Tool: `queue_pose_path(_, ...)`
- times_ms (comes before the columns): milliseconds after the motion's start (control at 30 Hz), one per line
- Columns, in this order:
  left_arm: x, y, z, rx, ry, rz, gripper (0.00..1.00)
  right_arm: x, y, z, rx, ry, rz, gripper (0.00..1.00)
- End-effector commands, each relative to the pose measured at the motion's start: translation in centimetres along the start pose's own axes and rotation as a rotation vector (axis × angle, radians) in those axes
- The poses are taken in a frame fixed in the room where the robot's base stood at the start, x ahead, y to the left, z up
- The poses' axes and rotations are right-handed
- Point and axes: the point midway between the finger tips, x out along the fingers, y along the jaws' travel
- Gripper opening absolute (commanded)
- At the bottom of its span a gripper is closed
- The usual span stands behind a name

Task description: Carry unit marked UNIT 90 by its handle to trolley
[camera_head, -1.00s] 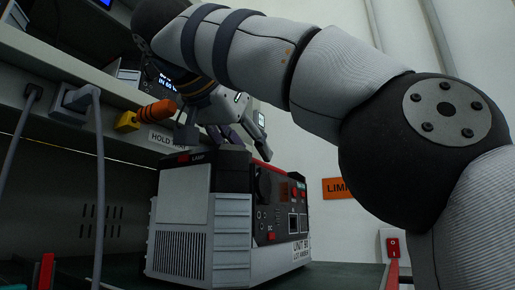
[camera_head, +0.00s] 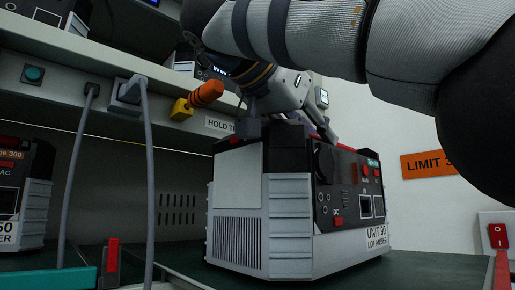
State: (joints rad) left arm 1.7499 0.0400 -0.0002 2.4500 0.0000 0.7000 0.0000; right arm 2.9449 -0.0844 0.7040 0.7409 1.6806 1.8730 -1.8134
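The unit marked UNIT 90 (camera_head: 291,212) is a grey and black box with ribbed pale corners and red buttons. It stands upright on the dark green bench top (camera_head: 420,267). My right gripper (camera_head: 288,130) is at its top, pointing down, its dark fingers spread apart across the top edge. The handle is not clearly visible beneath the gripper, and I cannot tell whether the fingers touch it. My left gripper and the trolley are not in view.
Another unit (camera_head: 22,190) stands at the left edge. A shelf (camera_head: 60,48) overhangs the bench, with an orange-handled yellow lever (camera_head: 203,96) and a plug with a hanging grey cable (camera_head: 148,170). A red switch (camera_head: 497,235) is on the right wall.

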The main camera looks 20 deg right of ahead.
Motion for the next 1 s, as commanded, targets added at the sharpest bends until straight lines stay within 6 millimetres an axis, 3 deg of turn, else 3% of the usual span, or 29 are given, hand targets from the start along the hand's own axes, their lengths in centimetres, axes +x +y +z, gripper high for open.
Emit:
queue_pose_path(100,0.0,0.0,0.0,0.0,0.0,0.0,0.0,0.0,0.0,0.0,0.0,0.0,0.0,0.0)
queue_pose_path(167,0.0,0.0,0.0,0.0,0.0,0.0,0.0,0.0,0.0,0.0,0.0,0.0,0.0,0.0)
queue_pose_path(200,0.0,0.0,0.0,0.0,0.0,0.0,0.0,0.0,0.0,0.0,0.0,0.0,0.0,0.11)
queue_pose_path(267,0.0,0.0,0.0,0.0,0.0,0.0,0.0,0.0,0.0,0.0,0.0,0.0,0.0,0.01)
queue_pose_path(800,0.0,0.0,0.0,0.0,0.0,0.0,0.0,-0.6,-0.5,-1.5,0.002,0.002,-0.001,0.01)
queue_pose_path(833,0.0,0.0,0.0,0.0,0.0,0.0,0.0,-0.6,-0.5,-1.5,0.002,0.002,-0.001,0.16)
queue_pose_path(1000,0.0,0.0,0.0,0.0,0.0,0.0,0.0,-0.5,-0.5,-1.5,0.002,0.002,-0.001,0.13)
